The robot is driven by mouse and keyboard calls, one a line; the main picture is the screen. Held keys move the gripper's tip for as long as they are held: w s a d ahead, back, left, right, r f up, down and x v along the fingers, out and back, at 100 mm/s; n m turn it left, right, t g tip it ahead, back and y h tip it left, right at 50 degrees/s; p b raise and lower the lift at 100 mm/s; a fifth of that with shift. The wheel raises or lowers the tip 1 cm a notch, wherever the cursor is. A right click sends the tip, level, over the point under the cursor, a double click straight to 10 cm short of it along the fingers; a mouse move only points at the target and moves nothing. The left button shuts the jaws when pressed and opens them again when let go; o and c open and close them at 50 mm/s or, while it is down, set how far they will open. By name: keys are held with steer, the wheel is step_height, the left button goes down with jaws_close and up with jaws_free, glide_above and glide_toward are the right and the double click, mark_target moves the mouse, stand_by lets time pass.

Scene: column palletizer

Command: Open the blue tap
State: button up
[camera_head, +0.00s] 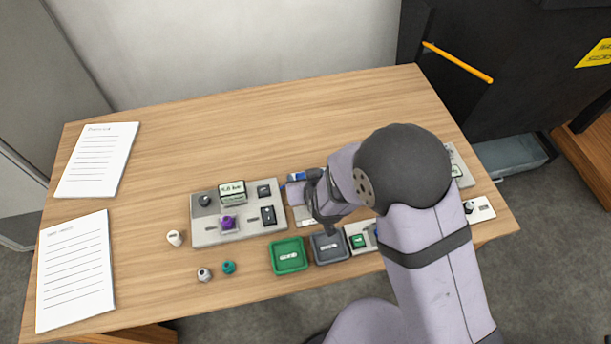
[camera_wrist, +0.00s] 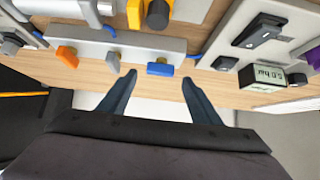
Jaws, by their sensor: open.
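The blue tap (camera_wrist: 160,69) is a small blue lever handle on a grey panel (camera_wrist: 95,42) in the wrist view. Its long side runs across the picture. My gripper (camera_wrist: 160,77) is open, with one fingertip to each side of the blue handle. The fingers appear apart from it, and I cannot tell their exact height.
A panel with a display (camera_head: 232,190) and a purple knob (camera_head: 228,223) stands left of my gripper. A green tray (camera_head: 289,270) and a grey tray (camera_head: 329,259) lie in front. Loose small parts (camera_head: 229,267) and papers (camera_head: 75,265) are at left. The back of the table is clear.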

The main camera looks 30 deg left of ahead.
steer(key=shift+b+v, duration=0.35)
steer(key=shift+v, duration=1.7)
steer(key=w+d+r+m+g+h, duration=0.1)
steer(key=w+d+r+m+h, duration=0.1)
steer(key=d, duration=0.9)
steer(key=w+d+r+m+g+h, duration=0.1)
steer(key=d+r+m+g+h, duration=0.15)
steer(key=d, duration=0.95)
steer(key=s+d+r+m+g+h, duration=0.1)
steer(key=s+d+m, duration=0.1)
steer(key=s+d, duration=0.3)
steer(key=s+d+r+m+g, duration=0.1)
steer(key=s+d, duration=0.4)
steer(key=d, duration=0.6)
steer(key=shift+s+d+r+m+g+h, duration=0.2)
steer(key=shift+s+r+m+g+h, duration=0.2)
steer(key=shift+m, duration=0.25)
steer(key=shift+w, duration=0.15)
